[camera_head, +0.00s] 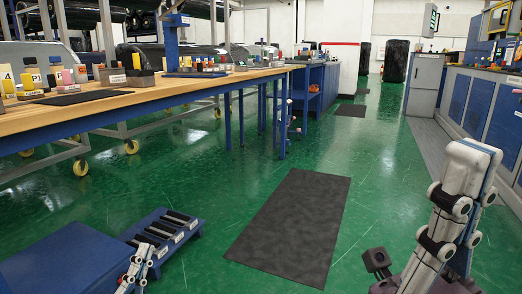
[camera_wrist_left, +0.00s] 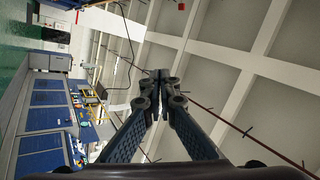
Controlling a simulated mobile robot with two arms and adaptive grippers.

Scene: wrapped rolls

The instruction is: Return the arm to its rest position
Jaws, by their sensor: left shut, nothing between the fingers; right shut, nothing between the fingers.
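My left gripper (camera_head: 143,250) is low at the bottom left of the head view, pointing up, shut and empty. It appears in front of the blue bench and the rack beside it. In the left wrist view its fingers (camera_wrist_left: 160,76) meet at the tips, with ceiling beams behind them. My right gripper (camera_head: 472,158) stands upright at the lower right of the head view, shut with nothing held. Both grippers appear clear of the long table. The rest of both arms is mostly out of view.
A long wooden table (camera_head: 180,85) with bottles and small blocks runs along the left. A low blue box (camera_head: 75,262) and a rack with dark bars (camera_head: 165,230) stand at lower left. A dark mat (camera_head: 293,225) lies on open green floor (camera_head: 215,180). Blue-grey cabinets (camera_head: 482,100) line the right.

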